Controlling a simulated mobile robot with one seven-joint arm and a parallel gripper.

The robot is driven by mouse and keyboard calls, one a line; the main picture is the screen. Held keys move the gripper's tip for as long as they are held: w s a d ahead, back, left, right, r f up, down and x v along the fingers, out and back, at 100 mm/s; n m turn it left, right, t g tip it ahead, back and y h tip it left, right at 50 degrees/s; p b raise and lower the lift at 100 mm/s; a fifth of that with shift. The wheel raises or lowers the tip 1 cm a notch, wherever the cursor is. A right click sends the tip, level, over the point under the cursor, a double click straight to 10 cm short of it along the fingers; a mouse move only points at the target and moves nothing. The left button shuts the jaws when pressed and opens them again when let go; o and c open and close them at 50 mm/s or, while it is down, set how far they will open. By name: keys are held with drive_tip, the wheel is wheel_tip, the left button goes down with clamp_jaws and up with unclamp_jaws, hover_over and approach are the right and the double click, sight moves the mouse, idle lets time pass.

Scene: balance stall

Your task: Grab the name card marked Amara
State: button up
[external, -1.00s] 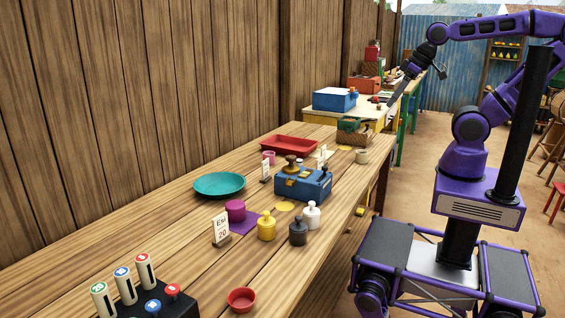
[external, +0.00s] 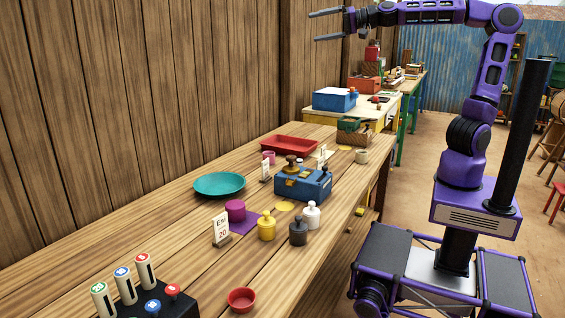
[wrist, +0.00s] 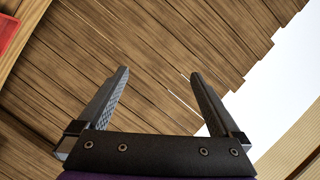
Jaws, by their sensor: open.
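Three small white name cards stand on the wooden table (external: 130,240). The front card (external: 220,229) reads Esi 20. The writing on these two is too small to read, so I cannot tell which is marked Amara. My gripper (external: 313,26) is open and empty, high above the table in front of the wooden fence. The wrist view shows its two fingers (wrist: 160,72) apart with nothing between them.
The blue box (external: 303,184), a yellow weight (external: 267,226), a black weight (external: 298,232) and a white weight (external: 312,215) crowd the table's middle. A teal plate (external: 219,185) and red tray (external: 290,145) lie near the fence (external: 200,80).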

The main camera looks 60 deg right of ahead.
drive_tip(key=w+d+r+m+t+h+b, duration=0.2)
drive_tip(key=w+r+m+t+h, duration=0.3)
drive_tip(key=w+r+m+h, duration=0.5)
drive_tip(key=w+a+f+n+g+y, duration=0.1)
drive_tip(key=a+f+n+y, duration=0.15)
drive_tip(key=f+n, duration=0.55)
drive_tip(key=w+a+f+n+g+y, duration=0.1)
drive_tip(key=w+a+f+n+y, duration=0.1)
drive_tip(key=a+f+n, duration=0.5)
drive_tip(key=n+g+b, duration=0.3)
drive_tip(key=n+g, duration=0.1)
drive_tip(key=g, duration=0.1)
hover_over(324, 151)
drive_tip(key=d, duration=0.1)
wheel_tip(324, 151, down, 38)
drive_tip(key=shift+m+y, duration=0.45)
drive_tip(key=shift+m, duration=0.15)
drive_tip(key=s+f, duration=0.1)
drive_tip(key=s, duration=0.1)
drive_tip(key=s+f, duration=0.2)
drive_tip(key=s+f+b, duration=0.1)
drive_tip(key=s+f, duration=0.1)
drive_tip(key=shift+s+a+f, duration=0.1)
drive_tip(key=shift+s+a, duration=0.1)
drive_tip(key=shift+a, duration=0.05)
drive_tip(key=shift+t, duration=0.3)
drive_tip(key=b+x, duration=0.1)
drive_tip(key=x, duration=0.6)
drive_tip(key=shift+w+f, duration=0.1)
drive_tip(key=shift+w, duration=0.1)
